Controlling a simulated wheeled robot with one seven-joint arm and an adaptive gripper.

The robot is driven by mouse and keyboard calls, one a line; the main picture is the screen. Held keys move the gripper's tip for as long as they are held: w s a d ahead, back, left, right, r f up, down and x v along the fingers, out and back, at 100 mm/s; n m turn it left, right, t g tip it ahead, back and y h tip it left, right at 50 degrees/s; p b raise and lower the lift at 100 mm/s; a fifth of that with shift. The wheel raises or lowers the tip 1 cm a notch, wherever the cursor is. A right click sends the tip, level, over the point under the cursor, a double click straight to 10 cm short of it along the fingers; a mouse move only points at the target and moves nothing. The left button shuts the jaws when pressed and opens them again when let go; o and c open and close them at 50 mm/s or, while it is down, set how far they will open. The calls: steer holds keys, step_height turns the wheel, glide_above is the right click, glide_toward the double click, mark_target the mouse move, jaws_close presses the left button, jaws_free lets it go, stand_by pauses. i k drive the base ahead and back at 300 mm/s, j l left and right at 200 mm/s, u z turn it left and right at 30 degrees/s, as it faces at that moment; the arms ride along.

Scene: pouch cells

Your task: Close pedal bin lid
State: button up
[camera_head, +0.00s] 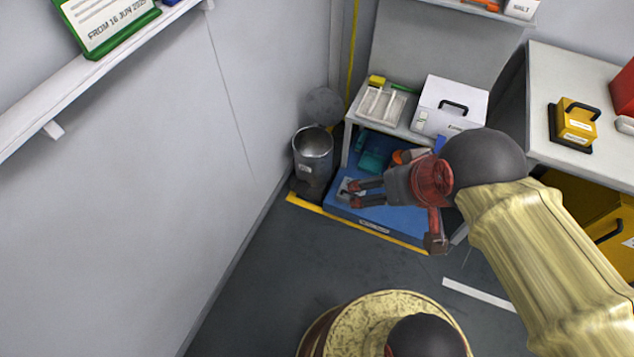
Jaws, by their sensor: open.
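The pedal bin (313,160) is a dark grey cylinder with a pale label, standing on the floor in the corner by the left wall. Its round grey lid (324,106) is raised and leans back toward the wall, so the bin's mouth shows open. My gripper (347,194) is open and empty, its two dark fingers pointing left toward the bin. In the picture it is to the right of and a little below the bin, with a visible gap between them. The gripper overlaps the blue platform in view; its exact height is hard to tell.
A small bench (405,130) beside the bin holds a white case (449,106) and a tray (381,104). A blue platform (380,222) with several items lies below it. A white table (566,82) stands at right. A shelf (95,70) juts from the left wall. Floor in front is clear.

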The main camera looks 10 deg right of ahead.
mark_target(325, 106)
steer(key=i+j+z, duration=0.15)
steer(key=i, duration=0.35)
steer(key=i+j+z, duration=0.1)
steer(key=i, duration=0.45)
steer(key=i+j+z, duration=0.15)
steer(key=i, duration=0.35)
steer(key=j, duration=0.1)
